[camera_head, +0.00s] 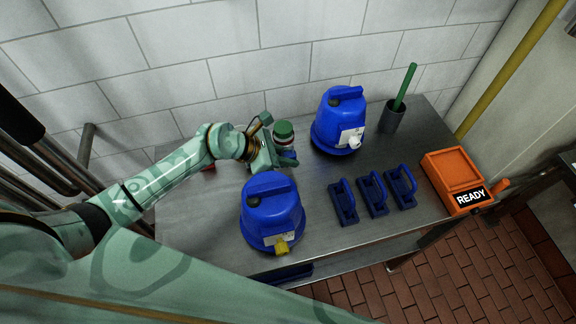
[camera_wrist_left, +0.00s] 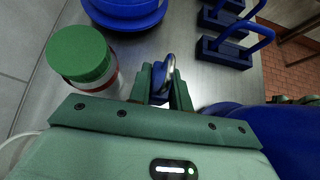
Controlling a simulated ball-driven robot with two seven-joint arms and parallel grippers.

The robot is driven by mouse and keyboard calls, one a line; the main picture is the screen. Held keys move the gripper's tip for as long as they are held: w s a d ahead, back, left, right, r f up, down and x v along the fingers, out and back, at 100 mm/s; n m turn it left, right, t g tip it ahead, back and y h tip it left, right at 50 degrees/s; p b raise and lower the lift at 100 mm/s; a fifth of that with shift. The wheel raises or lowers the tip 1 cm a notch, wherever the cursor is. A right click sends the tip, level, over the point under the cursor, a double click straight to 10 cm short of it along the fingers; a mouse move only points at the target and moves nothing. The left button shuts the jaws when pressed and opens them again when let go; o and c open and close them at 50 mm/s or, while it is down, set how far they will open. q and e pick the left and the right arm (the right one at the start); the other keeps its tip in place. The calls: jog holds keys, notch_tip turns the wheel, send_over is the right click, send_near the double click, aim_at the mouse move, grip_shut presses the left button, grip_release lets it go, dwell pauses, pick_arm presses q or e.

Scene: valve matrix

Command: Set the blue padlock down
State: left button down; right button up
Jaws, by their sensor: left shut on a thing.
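My left gripper (camera_head: 277,158) is over the steel table, between the two large blue domed units. In the left wrist view its fingers (camera_wrist_left: 164,90) are shut on the small blue padlock (camera_wrist_left: 158,76), which has a grey metal shackle (camera_wrist_left: 171,66). In the head view the padlock is mostly hidden by the gripper and the jar beside it. I cannot tell whether the padlock touches the table. My right gripper is not in view.
A green-lidded jar (camera_head: 283,131) stands close by the gripper. Blue domed units (camera_head: 272,212) and (camera_head: 340,118) flank it. Three blue handled blocks (camera_head: 372,194), an orange READY box (camera_head: 455,180) and a dark cup (camera_head: 392,117) stand to the right. The table's left part is mostly bare.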

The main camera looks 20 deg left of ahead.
aim_at(288, 172)
pick_arm(q)
jog(key=shift+f+b, duration=0.5)
jog(key=shift+f, duration=1.4)
jog(key=shift+f, duration=0.2)
jog(key=c, duration=1.3)
grip_release()
jog(key=shift+r, duration=0.25)
jog(key=p+v, duration=0.1)
jog(key=v, duration=1.1)
jog(key=shift+p, duration=0.3)
